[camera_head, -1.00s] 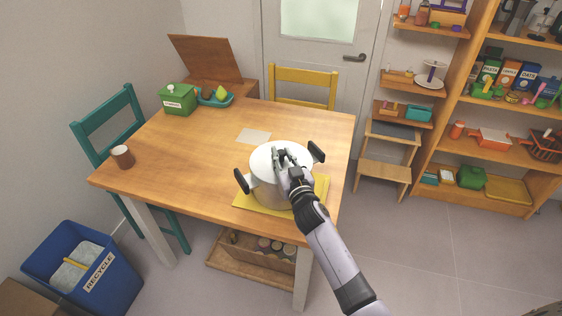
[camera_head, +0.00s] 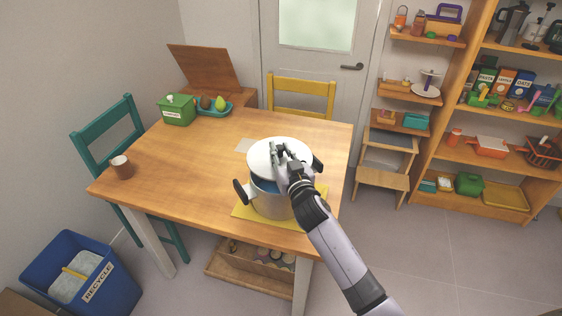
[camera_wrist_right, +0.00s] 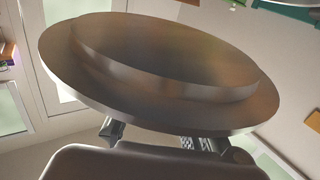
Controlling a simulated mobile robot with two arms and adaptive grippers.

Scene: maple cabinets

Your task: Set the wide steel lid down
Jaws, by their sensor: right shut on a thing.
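The wide steel lid (camera_head: 261,161) is a pale round disc in the head view. It is raised above the steel pot (camera_head: 268,206), with a gap at the near left showing something blue inside. My right gripper (camera_head: 283,155) is shut on the lid from above; its fingers hide the grip. In the right wrist view the lid (camera_wrist_right: 165,60) fills most of the picture, with a stepped rim, above the gripper fingers (camera_wrist_right: 165,138). The pot has black side handles and stands on a yellow mat (camera_head: 244,213). My left gripper is out of view.
The wooden table (camera_head: 190,165) has free room left of the pot. A pale flat square (camera_head: 243,145) lies behind the pot. A brown mug (camera_head: 122,168), a green box (camera_head: 177,110) and a teal tray (camera_head: 222,111) with fruit stand farther left and back.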

